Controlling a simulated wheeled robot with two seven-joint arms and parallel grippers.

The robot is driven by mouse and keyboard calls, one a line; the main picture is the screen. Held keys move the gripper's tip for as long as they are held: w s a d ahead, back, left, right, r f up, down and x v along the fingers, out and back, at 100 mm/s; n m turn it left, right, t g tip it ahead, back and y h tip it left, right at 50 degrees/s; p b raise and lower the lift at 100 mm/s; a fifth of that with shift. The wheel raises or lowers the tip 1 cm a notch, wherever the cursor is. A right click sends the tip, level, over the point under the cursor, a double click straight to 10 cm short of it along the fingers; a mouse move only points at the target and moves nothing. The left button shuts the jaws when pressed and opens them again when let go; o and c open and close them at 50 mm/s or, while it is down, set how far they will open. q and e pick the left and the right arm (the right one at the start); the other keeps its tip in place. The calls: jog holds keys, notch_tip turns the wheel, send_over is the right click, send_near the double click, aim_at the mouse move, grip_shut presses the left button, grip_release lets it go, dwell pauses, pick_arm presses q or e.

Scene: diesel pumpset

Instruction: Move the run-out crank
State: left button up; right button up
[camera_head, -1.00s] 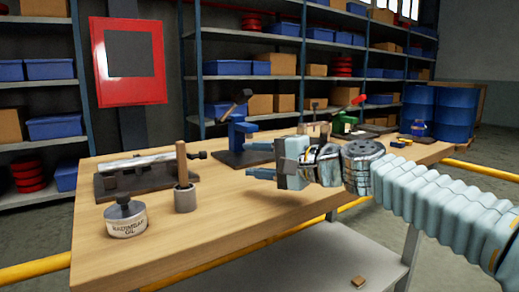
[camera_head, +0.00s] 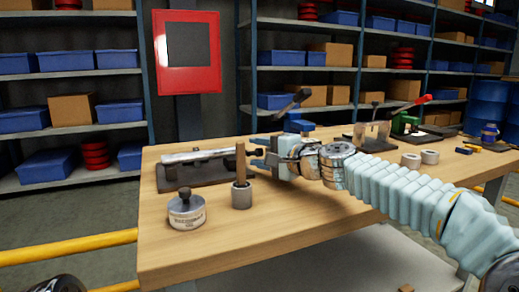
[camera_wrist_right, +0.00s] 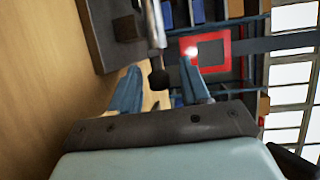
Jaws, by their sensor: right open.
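A shaft fixture (camera_head: 196,171), a pale metal bar on a dark base, lies at the back left of the workbench. A dark knob (camera_wrist_right: 160,79) at the bar's right end looks like the run-out crank's handle. My right gripper (camera_head: 259,152) is open at that end, behind the wooden-handled tool. In the right wrist view, my right gripper's fingers (camera_wrist_right: 160,88) stand on either side of the knob, with gaps visible. I cannot tell whether the knob is fully between them.
A tin (camera_head: 187,211) and a wooden-handled tool in a grey cup (camera_head: 242,195) stand in front of the fixture. A blue device (camera_head: 299,124) stands behind my right gripper. Two pale rings (camera_head: 420,158) lie to the right. The workbench (camera_head: 290,215) is clear at front.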

jog(key=shift+w+a, duration=0.15)
jog(key=shift+c, duration=0.3)
grip_shut()
jog(key=shift+r+p, duration=0.15)
jog(key=shift+p, duration=0.3)
